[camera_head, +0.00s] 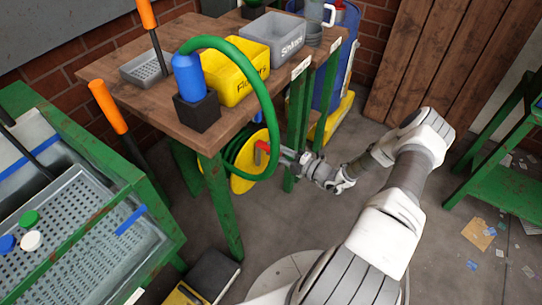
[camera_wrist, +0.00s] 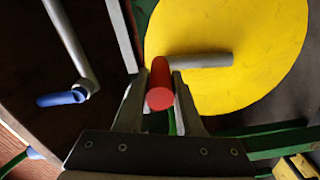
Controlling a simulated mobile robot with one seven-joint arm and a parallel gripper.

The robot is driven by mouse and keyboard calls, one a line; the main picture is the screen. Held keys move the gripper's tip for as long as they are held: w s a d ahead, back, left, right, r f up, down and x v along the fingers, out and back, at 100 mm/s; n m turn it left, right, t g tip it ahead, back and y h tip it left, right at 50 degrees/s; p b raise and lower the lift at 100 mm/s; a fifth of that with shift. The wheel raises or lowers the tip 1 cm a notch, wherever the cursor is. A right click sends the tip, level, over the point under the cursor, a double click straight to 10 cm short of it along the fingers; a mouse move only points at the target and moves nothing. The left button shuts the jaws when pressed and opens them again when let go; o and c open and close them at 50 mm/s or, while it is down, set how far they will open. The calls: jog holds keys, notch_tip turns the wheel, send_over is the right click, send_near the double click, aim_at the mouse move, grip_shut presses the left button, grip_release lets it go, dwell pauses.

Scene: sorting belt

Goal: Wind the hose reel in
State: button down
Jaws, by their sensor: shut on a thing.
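The hose reel has a yellow disc (camera_head: 243,177) and hangs below the wooden table's edge, with green hose (camera_head: 238,146) wound on it. Its yellow face fills the upper right of the wrist view (camera_wrist: 260,60). A grey crank arm (camera_wrist: 205,61) crosses the disc and ends in a red handle (camera_wrist: 160,85). My gripper (camera_wrist: 160,100) is shut on the red handle, one finger on each side. In the head view my gripper (camera_head: 275,153) reaches the reel from the right. The hose loops up over the table to a blue nozzle (camera_head: 188,77) in a black block.
The wooden table (camera_head: 120,70) carries a yellow bin (camera_head: 236,72) and a grey bin (camera_head: 275,35). Its green legs (camera_head: 220,205) stand near my arm. A green sorting belt (camera_head: 90,250) is at left. A blue-ended grey lever (camera_wrist: 62,98) shows in the wrist view.

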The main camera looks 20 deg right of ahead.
jog(key=shift+w+d, duration=0.35)
jog(key=shift+d, duration=0.2)
jog(key=c, duration=0.6)
grip_release()
jog(key=p+v, duration=0.2)
jog(key=v, duration=1.5)
jog(key=shift+s+d+p, duration=0.1)
jog(key=shift+s+p, duration=0.05)
jog(key=shift+p, duration=0.2)
